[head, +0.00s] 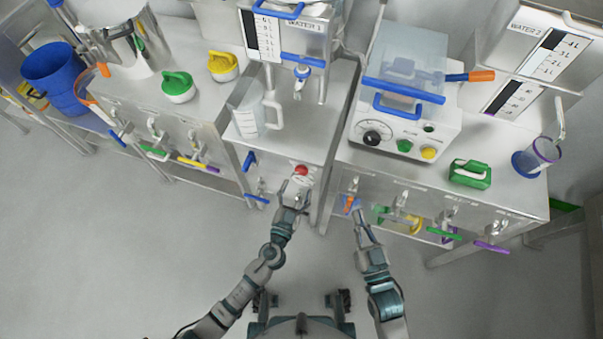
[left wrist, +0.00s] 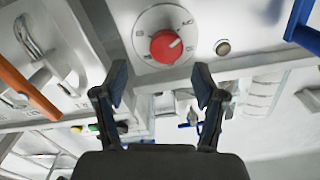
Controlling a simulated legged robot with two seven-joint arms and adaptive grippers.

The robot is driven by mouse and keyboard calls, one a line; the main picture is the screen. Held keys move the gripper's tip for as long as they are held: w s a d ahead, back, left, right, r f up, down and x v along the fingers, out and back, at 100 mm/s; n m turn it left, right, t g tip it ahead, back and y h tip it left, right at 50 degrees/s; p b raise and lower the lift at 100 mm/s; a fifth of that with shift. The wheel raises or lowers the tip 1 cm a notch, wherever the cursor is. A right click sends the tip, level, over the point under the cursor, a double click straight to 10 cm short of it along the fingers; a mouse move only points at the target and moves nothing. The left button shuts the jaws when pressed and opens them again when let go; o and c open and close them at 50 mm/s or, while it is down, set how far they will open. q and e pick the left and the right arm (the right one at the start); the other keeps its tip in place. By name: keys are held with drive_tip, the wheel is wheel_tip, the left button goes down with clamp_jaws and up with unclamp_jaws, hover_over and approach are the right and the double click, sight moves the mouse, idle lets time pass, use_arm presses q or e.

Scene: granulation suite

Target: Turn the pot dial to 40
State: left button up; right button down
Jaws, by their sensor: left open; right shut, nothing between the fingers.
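The red dial (left wrist: 166,46) sits on a round white scale plate in the left wrist view, with small dark markings around it. A pale line on the knob points up and right; the marking it meets is too small to read surely. The red dial (head: 301,170) also shows in the head view, on the front of the middle metal bench. My left gripper (head: 295,192) is right at it. In the left wrist view the left gripper's fingers (left wrist: 161,85) are spread apart, with the dial beyond them and apart from them. My right gripper (head: 354,206) is shut and empty, near the right bench's front.
A small round button (left wrist: 222,47) sits beside the dial. An orange handle (left wrist: 28,88) is at the left of the wrist view. A white measuring jug (head: 252,112) stands on the middle bench. A white machine (head: 400,130) stands on the right bench. The floor in front is clear.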

sight(300, 173)
use_arm(q)
drive_tip(key=x, duration=0.4)
drive_tip(key=shift+s+d, duration=0.1)
drive_tip(key=shift+d, duration=0.1)
drive_tip(key=shift+w+a+f, duration=0.1)
drive_tip(key=shift+w+a, duration=0.1)
drive_tip(key=shift+w, duration=0.3)
drive_tip(key=shift+w+a, duration=0.15)
drive_tip(key=shift+w, duration=0.35)
drive_tip(key=shift+w+a, duration=0.35)
drive_tip(key=shift+a, duration=0.05)
drive_tip(key=shift+d, duration=0.6)
drive_tip(key=shift+c, duration=0.7)
drive_tip(key=shift+d, duration=0.3)
drive_tip(key=c, duration=0.4)
drive_tip(key=shift+d, duration=0.1)
drive_tip(key=c, duration=0.4)
drive_tip(key=shift+s, duration=0.1)
drive_tip(key=shift+c, duration=1)
drive_tip(key=shift+a+f, duration=0.15)
drive_tip(key=shift+a, duration=0.4)
use_arm(e)
drive_tip(key=shift+w+a+f, duration=0.15)
drive_tip(key=shift+a+f, duration=0.15)
drive_tip(key=shift+a, duration=0.3)
